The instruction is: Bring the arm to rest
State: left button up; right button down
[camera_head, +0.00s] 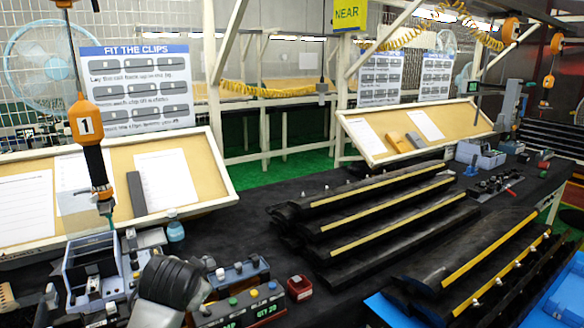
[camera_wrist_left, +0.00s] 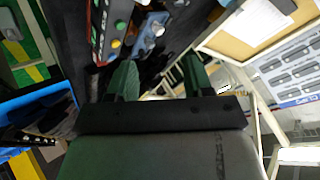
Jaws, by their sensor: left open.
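My left arm enters the head view at the bottom left, its dark rounded links in front of the bench. Its fingers cannot be made out there. In the left wrist view my left gripper (camera_wrist_left: 160,80) has its two green-tinted fingers spread apart with nothing between them. Long black trim strips with yellow bands (camera_head: 385,218) lie stacked on the dark bench, right of my arm and apart from it. More trims (camera_head: 490,262) lie at the right front. My right gripper is in neither view.
A control box with coloured buttons (camera_head: 240,305) and a small red block (camera_head: 300,288) are close beside my left arm. A grey fixture (camera_head: 92,270) stands left of it, under a hanging orange tool (camera_head: 85,120). Tilted boards (camera_head: 228,190) line the back. A blue tray (camera_head: 385,312) is at the front.

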pick_arm(q)
jog(key=s+f+n+g+h, duration=0.1)
jog(key=s+f+n+g, duration=0.1)
jog(key=s+f, duration=1.1)
jog(key=s+f+n+g+h, duration=0.1)
jog(key=s+f+g, duration=0.15)
jog(key=s, duration=0.75)
jog(key=s+f+n+g, duration=0.1)
jog(key=s+f, duration=0.3)
jog(key=s, duration=0.6)
notch_tip(320, 180, down, 29)
jog(key=s+g, duration=0.2)
jog(key=s+a+f+b, duration=0.1)
jog(key=s+a+f, duration=0.2)
jog(key=s+f, duration=1.1)
jog(key=shift+s, duration=0.7)
jog(key=shift+a+f+g, duration=0.1)
jog(key=shift+g, duration=0.15)
